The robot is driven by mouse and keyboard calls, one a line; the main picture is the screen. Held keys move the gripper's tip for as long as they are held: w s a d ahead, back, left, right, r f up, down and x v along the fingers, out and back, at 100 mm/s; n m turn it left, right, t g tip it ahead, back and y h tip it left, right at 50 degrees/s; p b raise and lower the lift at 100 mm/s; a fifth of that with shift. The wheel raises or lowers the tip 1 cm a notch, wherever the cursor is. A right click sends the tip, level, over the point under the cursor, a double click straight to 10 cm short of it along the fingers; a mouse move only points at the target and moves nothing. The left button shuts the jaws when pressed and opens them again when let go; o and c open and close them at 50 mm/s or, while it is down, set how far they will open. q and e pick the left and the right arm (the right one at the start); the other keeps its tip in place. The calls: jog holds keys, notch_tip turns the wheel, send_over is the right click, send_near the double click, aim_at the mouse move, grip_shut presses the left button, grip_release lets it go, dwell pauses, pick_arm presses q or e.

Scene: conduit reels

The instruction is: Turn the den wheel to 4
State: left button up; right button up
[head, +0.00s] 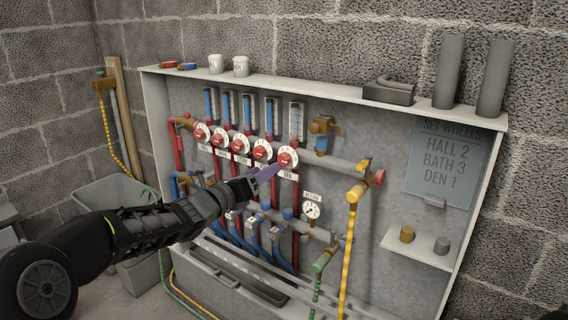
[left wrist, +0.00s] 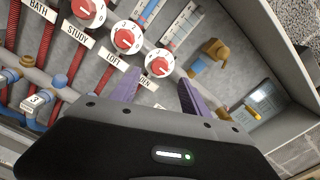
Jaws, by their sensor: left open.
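The den wheel (head: 287,158) is the rightmost white dial with a red centre in the manifold row, above a DEN label (head: 288,175). In the left wrist view the den wheel (left wrist: 160,64) lies ahead between my finger directions, and its number setting is too small to read surely. My left gripper (head: 268,173), with purple fingers, is open and empty just below and left of the wheel. The wrist view shows its two fingers (left wrist: 158,90) spread apart, with the DEN label between them. I cannot tell whether they touch anything. My right gripper is not in view.
Several similar wheels (head: 241,145) sit close by on the left. A brass valve (head: 322,125) and yellow-handled valve (head: 360,190) stand right. A gauge (head: 311,209) is below. A sign (head: 446,163) reads HALL 2, BATH 3, DEN 1. A small shelf (head: 420,250) holds two cylinders.

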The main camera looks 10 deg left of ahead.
aim_at(282, 161)
pick_arm(q)
jog(key=shift+w+d+f, duration=0.1)
jog(key=x, duration=0.7)
jog(key=shift+w, duration=0.35)
jog(key=shift+c, duration=0.5)
grip_shut()
